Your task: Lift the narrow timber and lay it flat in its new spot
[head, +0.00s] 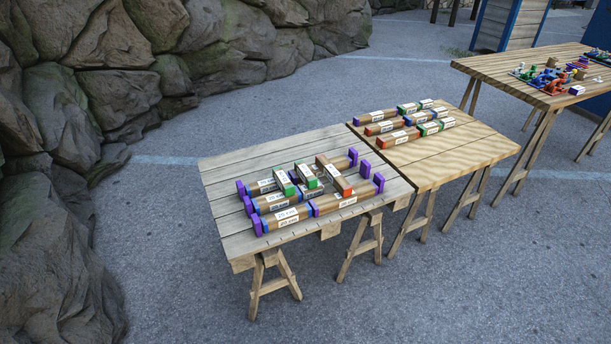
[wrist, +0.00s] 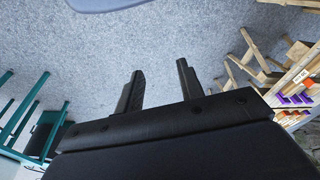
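Several labelled timbers lie on two trestle tables in the head view. On the grey table, long brown timbers with blue and purple ends lie in rows, such as the front timber (head: 285,218). Shorter pieces lie across them: two green-ended pieces (head: 284,183) and an orange-ended timber (head: 334,176). On the yellow table, timbers with purple, orange and green ends lie in rows, such as the nearest one (head: 399,137). I cannot tell which is the narrow timber. My gripper (wrist: 158,82) shows only in the wrist view; its fingers are apart with nothing between them, over paving.
The grey table (head: 225,165) and the yellow table (head: 470,150) stand side by side, the yellow one with bare room at front right. Another table (head: 485,65) with small coloured parts stands at right. Rocks (head: 120,100) line the left. Trestle legs (wrist: 245,65) show in the wrist view.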

